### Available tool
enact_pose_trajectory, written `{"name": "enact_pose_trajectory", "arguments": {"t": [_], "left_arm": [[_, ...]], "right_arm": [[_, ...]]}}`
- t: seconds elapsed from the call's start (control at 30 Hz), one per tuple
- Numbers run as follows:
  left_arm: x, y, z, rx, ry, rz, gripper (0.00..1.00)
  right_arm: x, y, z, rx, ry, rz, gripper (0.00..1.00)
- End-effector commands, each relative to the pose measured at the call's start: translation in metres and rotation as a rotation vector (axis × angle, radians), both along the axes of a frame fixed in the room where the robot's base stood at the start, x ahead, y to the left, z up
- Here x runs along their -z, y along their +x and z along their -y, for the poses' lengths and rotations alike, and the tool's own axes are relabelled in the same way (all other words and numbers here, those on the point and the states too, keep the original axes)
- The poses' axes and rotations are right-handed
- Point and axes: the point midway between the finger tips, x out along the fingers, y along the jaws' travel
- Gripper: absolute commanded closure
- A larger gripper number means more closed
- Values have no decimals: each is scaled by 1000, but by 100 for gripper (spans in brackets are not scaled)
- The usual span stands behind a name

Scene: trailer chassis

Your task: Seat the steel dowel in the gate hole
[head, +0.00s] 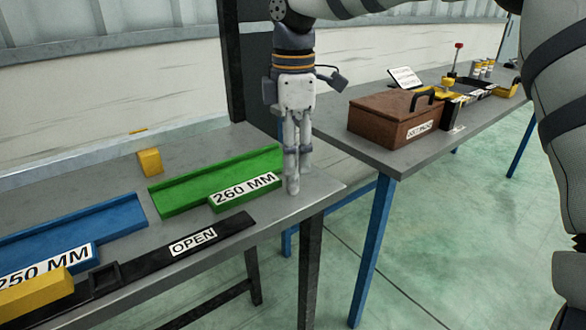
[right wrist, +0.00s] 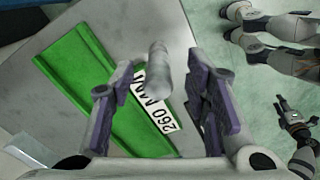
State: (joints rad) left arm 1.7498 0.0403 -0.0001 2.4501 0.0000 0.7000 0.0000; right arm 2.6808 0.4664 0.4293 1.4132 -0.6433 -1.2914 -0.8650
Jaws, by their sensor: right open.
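My right gripper (head: 292,185) points down over the near right corner of the front table. In the right wrist view its fingers (right wrist: 160,100) are apart, on either side of a grey cylinder, the steel dowel (right wrist: 158,72), which appears to stand upright. In the head view the fingers mostly hide the dowel. The black gate bar (head: 215,238), labelled OPEN, lies along the table's front edge. A square dark recess (head: 104,280), perhaps the gate hole, shows at its left part, empty. What looks like my left gripper (right wrist: 288,110) is small at the right of the wrist view.
A green channel (head: 215,175) marked 260 MM lies left of my right gripper. A blue channel (head: 70,235) marked 250 MM lies further left. Yellow blocks (head: 150,162) (head: 35,295) stand nearby. A brown box (head: 395,118) sits on the second table.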

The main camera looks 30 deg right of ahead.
Motion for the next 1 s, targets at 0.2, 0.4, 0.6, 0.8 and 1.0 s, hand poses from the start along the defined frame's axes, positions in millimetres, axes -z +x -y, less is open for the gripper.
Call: {"name": "enact_pose_trajectory", "arguments": {"t": [0.2,0.4,0.6,0.8,1.0], "left_arm": [[-1,1,0,0,0,3,67],[-1,1,0,0,0,3,67],[-1,1,0,0,0,3,67],[-1,1,0,0,0,3,67],[-1,1,0,1,0,3,67]], "right_arm": [[29,0,0,-1,-1,2,57],[30,0,0,0,0,3,59],[30,0,0,0,-1,3,100],[29,1,0,0,0,3,100],[22,1,0,1,-1,5,100]]}}
